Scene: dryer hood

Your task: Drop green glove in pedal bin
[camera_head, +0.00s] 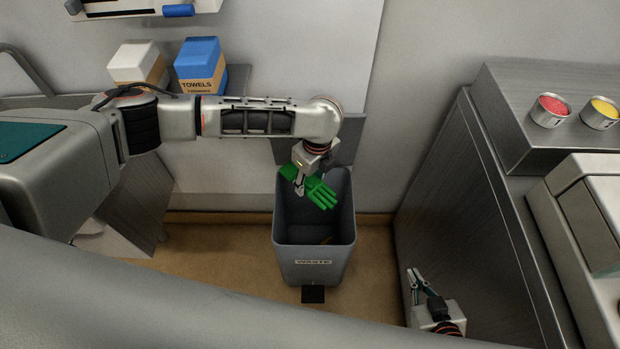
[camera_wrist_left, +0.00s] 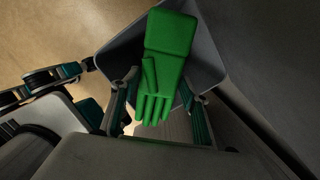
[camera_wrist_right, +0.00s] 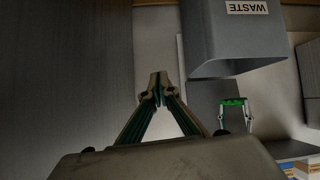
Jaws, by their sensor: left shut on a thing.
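The green glove (camera_head: 318,190) hangs in my left gripper (camera_head: 300,181), over the open mouth of the grey pedal bin (camera_head: 290,254). In the left wrist view, the glove (camera_wrist_left: 168,50) lies between the two fingers (camera_wrist_left: 160,115), with the bin (camera_wrist_left: 207,62) below it. The bin carries a WASTE label, and its lid (camera_head: 349,142) stands raised at the back. The right wrist view shows a thin strip of the glove (camera_wrist_right: 234,102) beyond the bin (camera_wrist_right: 225,40). My right gripper (camera_head: 415,279) is low beside the metal cabinet; its fingertips (camera_wrist_right: 158,88) meet with nothing between them.
A pedal (camera_head: 313,294) juts from the bin's front. The metal cabinet (camera_head: 455,200) stands to the right, with red and yellow cups (camera_head: 551,110) above. A white box (camera_head: 138,62) and a blue towels box (camera_head: 199,62) sit on the back shelf. Floor beside the bin is clear.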

